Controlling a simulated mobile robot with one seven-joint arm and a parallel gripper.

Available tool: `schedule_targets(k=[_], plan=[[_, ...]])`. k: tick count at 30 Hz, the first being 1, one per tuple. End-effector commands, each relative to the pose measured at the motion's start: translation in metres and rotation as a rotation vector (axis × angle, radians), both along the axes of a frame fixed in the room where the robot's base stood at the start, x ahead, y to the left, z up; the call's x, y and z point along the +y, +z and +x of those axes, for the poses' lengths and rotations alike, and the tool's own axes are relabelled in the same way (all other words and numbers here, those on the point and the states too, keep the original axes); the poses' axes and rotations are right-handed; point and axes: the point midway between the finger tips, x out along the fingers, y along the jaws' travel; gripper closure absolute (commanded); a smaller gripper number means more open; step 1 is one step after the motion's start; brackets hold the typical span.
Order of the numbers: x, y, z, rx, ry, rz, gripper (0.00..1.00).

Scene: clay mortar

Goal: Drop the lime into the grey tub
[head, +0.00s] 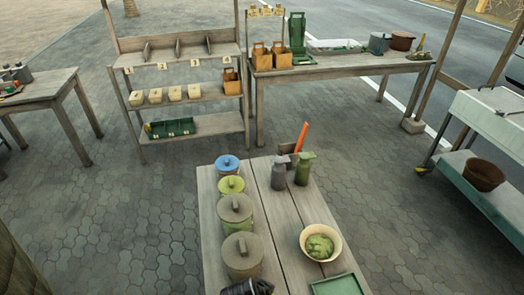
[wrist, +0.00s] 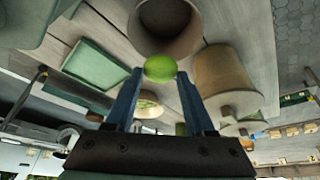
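In the wrist view the green lime (wrist: 160,68) sits between the two blue fingertips of my gripper (wrist: 160,74), with both fingers against its sides. An open grey-brown tub (wrist: 165,40), which looks like the grey tub, is just past the lime. Its dark mouth faces the camera, and the lime overlaps the near edge of its rim in the picture. I cannot tell the height between them. In the head view a dark part of my gripper (head: 247,288) shows at the bottom edge; the lime and the open tub are not visible there.
Lidded pots stand in a row along the table's left side, the nearest a grey-brown one (head: 242,256). A cream bowl (head: 305,240) of greens and a green tray (head: 338,285) are on the right. Two bottles (head: 292,170) stand farther back. Bare planks run down the middle.

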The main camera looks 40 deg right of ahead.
Motion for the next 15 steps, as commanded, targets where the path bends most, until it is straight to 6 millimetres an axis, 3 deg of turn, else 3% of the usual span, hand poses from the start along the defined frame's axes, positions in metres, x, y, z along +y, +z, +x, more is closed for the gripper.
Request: schedule_targets(k=[1,5,15], plan=[[0.0,0.0002,0.0001,0.0,0.0,0.0,0.35],[0.0,0.0002,0.0001,0.0,0.0,0.0,0.13],[0.0009,0.0018,-0.0001,0.0,0.0,0.0,0.13]])
